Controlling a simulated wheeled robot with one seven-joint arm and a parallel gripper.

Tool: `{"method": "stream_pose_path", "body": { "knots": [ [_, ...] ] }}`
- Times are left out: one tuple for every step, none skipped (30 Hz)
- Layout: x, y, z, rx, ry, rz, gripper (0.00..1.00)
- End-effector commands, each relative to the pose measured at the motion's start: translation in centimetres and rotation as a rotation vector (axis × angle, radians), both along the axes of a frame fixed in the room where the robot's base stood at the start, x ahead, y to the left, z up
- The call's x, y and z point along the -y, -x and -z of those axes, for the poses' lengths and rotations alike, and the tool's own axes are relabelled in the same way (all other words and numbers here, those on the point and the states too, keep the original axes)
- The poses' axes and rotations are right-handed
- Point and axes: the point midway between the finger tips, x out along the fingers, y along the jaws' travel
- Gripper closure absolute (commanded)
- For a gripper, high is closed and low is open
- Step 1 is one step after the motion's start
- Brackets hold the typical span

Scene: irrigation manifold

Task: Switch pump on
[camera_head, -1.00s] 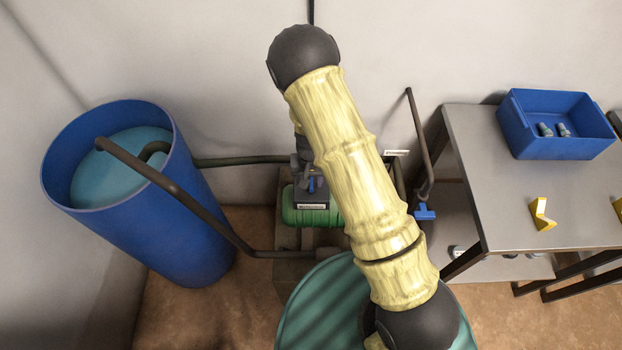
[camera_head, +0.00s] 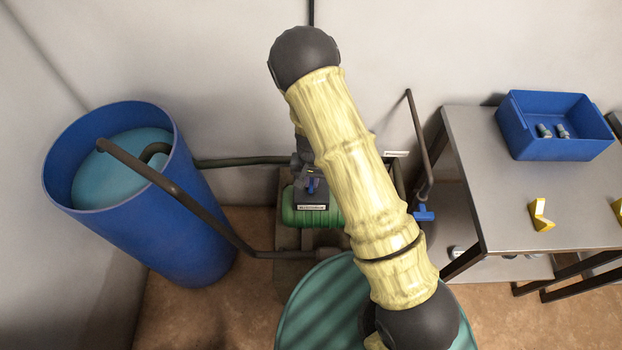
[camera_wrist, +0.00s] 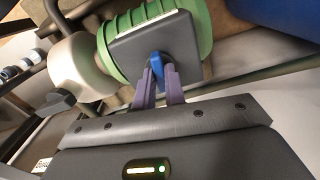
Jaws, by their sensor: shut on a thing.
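The green pump (camera_head: 300,214) stands beside the blue barrel, partly hidden behind my arm. It also shows in the wrist view (camera_wrist: 202,28). On top of it is a dark switch box (camera_head: 312,199) with a blue switch knob (camera_head: 311,185). In the wrist view the box (camera_wrist: 130,50) faces my gripper (camera_wrist: 158,74). The two purple fingers are closed on the blue knob (camera_wrist: 157,62), one on each side. In the head view the fingers are hardly distinguishable beside the knob.
A blue barrel (camera_head: 190,235) with water stands at left, and a dark pipe (camera_head: 190,198) runs from it. A blue valve handle (camera_head: 424,214) hangs right of my arm. A grey table (camera_head: 480,180) holds a blue bin (camera_head: 560,148) and a yellow bracket (camera_head: 541,214). A teal drum (camera_head: 310,300) stands in front.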

Motion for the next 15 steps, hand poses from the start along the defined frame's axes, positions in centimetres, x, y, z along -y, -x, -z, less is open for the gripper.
{"method": "stream_pose_path", "body": {
  "knots": [
    [-0.01, 0.0, -0.2, -0.001, -0.001, 0.032, 1.0],
    [-0.01, 0.0, -0.2, -0.001, 0.0, 0.053, 1.0],
    [-0.01, 0.0, -0.21, -0.001, 0.0, 0.083, 1.0],
    [-0.01, 0.0, -0.21, -0.001, 0.0, 0.106, 1.0],
    [-0.01, 0.0, -0.21, 0.0, 0.0, 0.131, 1.0],
    [-0.02, 0.0, -0.22, 0.0, 0.0, 0.165, 1.0],
    [-0.03, -0.01, -0.22, 0.0, 0.0, 0.191, 1.0],
    [-0.04, -0.01, -0.24, 0.0, 0.0, 0.218, 1.0],
    [-0.05, -0.01, -0.25, 0.0, 0.0, 0.255, 1.0],
    [-0.06, -0.01, -0.26, 0.0, -0.001, 0.283, 1.0],
    [-0.07, -0.01, -0.27, 0.0, -0.001, 0.311, 1.0],
    [-0.07, -0.01, -0.26, 0.0, -0.001, 0.35, 1.0],
    [-0.07, 0.0, -0.26, -0.001, -0.001, 0.379, 1.0],
    [-0.07, 0.01, -0.25, -0.001, -0.001, 0.408, 1.0],
    [-0.06, 0.02, -0.24, -0.001, 0.0, 0.446, 1.0]
  ]
}}
